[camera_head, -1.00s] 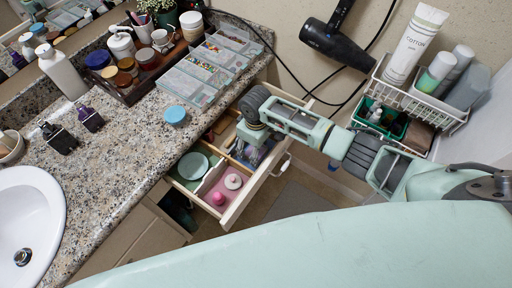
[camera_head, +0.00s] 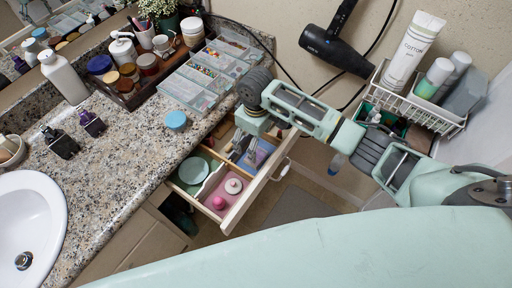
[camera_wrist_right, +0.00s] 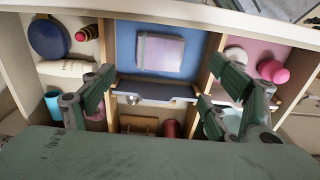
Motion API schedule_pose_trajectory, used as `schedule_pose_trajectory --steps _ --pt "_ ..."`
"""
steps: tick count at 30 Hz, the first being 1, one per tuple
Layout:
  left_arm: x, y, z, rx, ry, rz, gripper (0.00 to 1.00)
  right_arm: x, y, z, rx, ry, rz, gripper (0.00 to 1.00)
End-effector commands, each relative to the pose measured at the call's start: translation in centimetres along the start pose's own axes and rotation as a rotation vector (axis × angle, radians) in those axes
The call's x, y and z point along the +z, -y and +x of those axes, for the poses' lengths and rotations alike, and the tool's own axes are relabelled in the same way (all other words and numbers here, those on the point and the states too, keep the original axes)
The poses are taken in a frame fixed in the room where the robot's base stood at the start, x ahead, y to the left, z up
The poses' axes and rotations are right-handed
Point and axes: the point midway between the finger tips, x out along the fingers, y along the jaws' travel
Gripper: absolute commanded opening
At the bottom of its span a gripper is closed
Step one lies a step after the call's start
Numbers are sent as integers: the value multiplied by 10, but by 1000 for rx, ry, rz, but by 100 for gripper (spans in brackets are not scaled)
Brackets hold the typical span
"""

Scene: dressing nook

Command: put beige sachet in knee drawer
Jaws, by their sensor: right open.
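The knee drawer (camera_head: 252,201) stands open below the counter, divided into compartments. A cream piece (camera_wrist_right: 67,68) lies in the compartment to the left. My right gripper (camera_wrist_right: 160,85) is open and empty above the drawer, its fingers apart on either side of the middle compartments. It also shows in the head view (camera_head: 247,145), pointing down, partly hiding the drawer's contents. My left gripper is out of view.
The pink compartment holds a pink bottle (camera_head: 219,202) and a white round item (camera_head: 233,186); a green dish (camera_head: 193,170) lies beside it. The counter (camera_head: 120,160) carries clear organisers (camera_head: 200,90) and a blue jar (camera_head: 176,120). A white wire basket (camera_head: 440,110) hangs at right.

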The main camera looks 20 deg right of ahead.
Motion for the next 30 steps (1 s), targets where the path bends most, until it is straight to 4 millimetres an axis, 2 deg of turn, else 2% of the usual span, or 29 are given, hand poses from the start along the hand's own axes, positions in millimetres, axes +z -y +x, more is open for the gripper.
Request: schedule_pose_trajectory --steps 3,9,30 --pt "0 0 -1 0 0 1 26 -1 0 -22 0 -3 -1 81" --pt "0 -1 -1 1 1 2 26 0 0 -38 0 0 0 81" --pt "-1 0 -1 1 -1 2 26 0 0 -40 -1 1 0 81"
